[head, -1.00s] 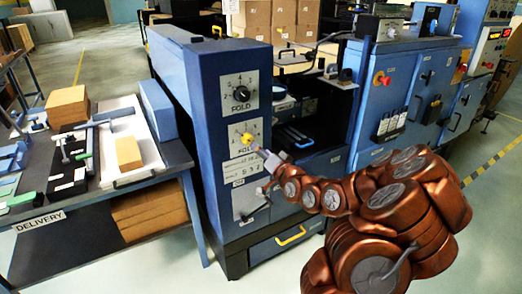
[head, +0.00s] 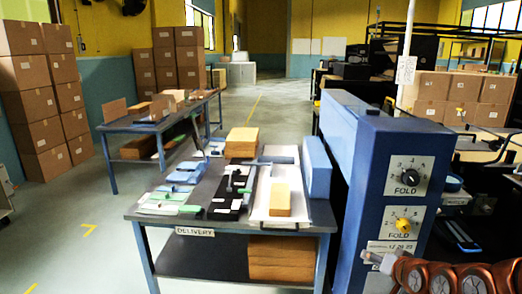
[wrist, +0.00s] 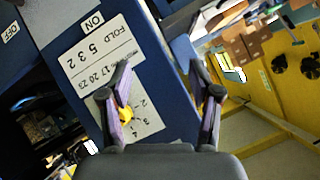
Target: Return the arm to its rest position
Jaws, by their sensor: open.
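My copper-coloured arm (head: 455,277) enters at the bottom right of the head view. My gripper (head: 374,258) is at its end, in front of the blue folding machine (head: 352,185), just below the lower dial. In the wrist view my gripper (wrist: 165,92) is open, with two purple-padded fingers apart and nothing held between them. The yellow knob (head: 403,224) sits on the lower FOLD dial. In the wrist view the yellow knob (wrist: 125,113) shows partly behind one finger; I cannot tell whether they touch. The upper dial's black knob (head: 409,178) is clear of my gripper.
The delivery table (head: 300,228) stands left of the machine, holding a kraft block (head: 280,200), a paper stack and tools. A second table (head: 150,125) stands behind it. Stacked cartons (head: 40,90) line the left wall. The floor aisle (head: 243,100) beyond is open.

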